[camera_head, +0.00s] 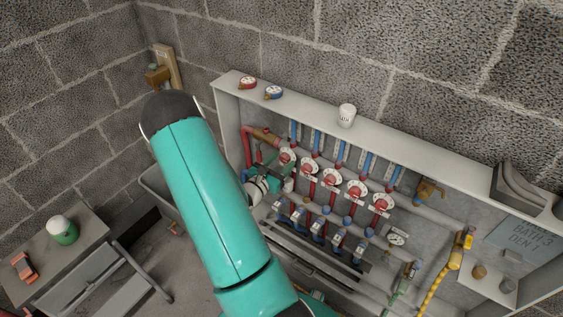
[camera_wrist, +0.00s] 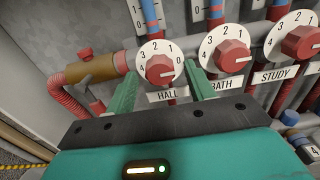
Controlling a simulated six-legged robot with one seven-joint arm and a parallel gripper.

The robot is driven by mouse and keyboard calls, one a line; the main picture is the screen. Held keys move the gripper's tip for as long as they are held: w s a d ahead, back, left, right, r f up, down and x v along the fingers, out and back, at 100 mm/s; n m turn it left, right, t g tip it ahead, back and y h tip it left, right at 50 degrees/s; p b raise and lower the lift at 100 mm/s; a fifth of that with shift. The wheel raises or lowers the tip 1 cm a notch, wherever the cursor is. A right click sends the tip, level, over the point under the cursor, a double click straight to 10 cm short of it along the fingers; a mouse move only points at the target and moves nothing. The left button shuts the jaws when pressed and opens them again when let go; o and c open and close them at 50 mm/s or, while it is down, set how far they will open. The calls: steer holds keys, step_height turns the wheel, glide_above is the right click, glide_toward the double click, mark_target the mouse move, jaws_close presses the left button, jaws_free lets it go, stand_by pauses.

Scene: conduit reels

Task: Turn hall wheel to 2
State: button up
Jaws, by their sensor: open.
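The hall wheel (camera_wrist: 160,68) is a red knob on a white dial marked 0 to 4, above a HALL label (camera_wrist: 167,95). A pale line on the knob points right, towards the 0 side; I cannot read its exact setting. In the head view the hall wheel (camera_head: 287,155) is the leftmost in the row. My gripper (camera_wrist: 161,72) is open, with one teal finger to the left of the knob and one to the right. I cannot tell whether either finger touches it. My gripper is partly hidden behind my arm in the head view (camera_head: 266,179).
The bath wheel (camera_wrist: 233,56) and study wheel (camera_wrist: 302,42) sit close to the right. A brass fitting (camera_wrist: 92,68) and red hose (camera_wrist: 68,100) are on the left. A side table (camera_head: 88,243) stands at left.

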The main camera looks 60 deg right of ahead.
steer(key=shift+d, duration=0.4)
steer(key=c, duration=1)
